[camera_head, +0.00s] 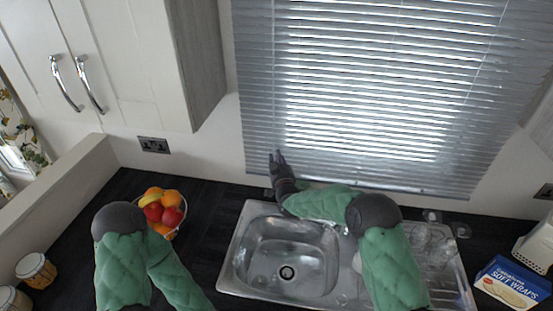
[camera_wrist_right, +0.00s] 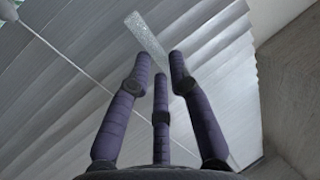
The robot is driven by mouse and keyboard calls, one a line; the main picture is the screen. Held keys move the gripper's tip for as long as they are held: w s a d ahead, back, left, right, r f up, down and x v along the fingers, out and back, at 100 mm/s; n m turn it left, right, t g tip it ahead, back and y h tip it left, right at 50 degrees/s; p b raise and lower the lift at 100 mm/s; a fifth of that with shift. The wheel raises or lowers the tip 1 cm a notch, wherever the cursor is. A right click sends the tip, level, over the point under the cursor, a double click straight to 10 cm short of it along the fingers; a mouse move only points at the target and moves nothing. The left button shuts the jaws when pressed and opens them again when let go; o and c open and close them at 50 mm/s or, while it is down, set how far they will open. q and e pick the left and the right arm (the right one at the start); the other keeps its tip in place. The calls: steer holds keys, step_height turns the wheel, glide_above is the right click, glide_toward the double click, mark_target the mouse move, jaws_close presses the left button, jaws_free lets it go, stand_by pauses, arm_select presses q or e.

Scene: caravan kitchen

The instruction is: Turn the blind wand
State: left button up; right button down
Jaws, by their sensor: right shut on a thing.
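The grey venetian blind (camera_head: 370,90) hangs lowered over the window, its slats closed or nearly so with light coming through. My right gripper (camera_head: 278,158) is at the blind's lower left part, fingers pointing up. In the right wrist view, its three dark fingers (camera_wrist_right: 160,68) are closed around the lower end of a clear, flat-looking wand (camera_wrist_right: 147,38). The wand slants up and left from between the fingertips, in front of the slats. I cannot make the wand out in the head view. My left arm is bent at the lower left, and its gripper is out of the picture.
Below the blind are a steel sink (camera_head: 285,255) and a drainer with glassware (camera_head: 432,245). A fruit bowl (camera_head: 164,212) stands left of the sink. A wall cupboard (camera_head: 150,60) is left of the blind. A box of wraps (camera_head: 512,284) is at the right.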

steer(key=n+g+y, duration=0.3)
steer(key=y, duration=0.1)
steer(key=w+d+n+g+y+b, duration=0.1)
steer(key=n+g+y, duration=0.2)
steer(key=y, duration=0.1)
steer(key=n+g+y, duration=0.3)
steer(key=n+y, duration=0.1)
steer(key=shift+w+d+y, duration=0.3)
stand_by(0.4)
steer(key=shift+r+n+g, duration=0.1)
steer(key=shift+n+g, duration=0.2)
steer(key=shift+g, duration=0.2)
steer(key=c, duration=1.1)
jaws_free()
steer(key=shift+c, duration=0.2)
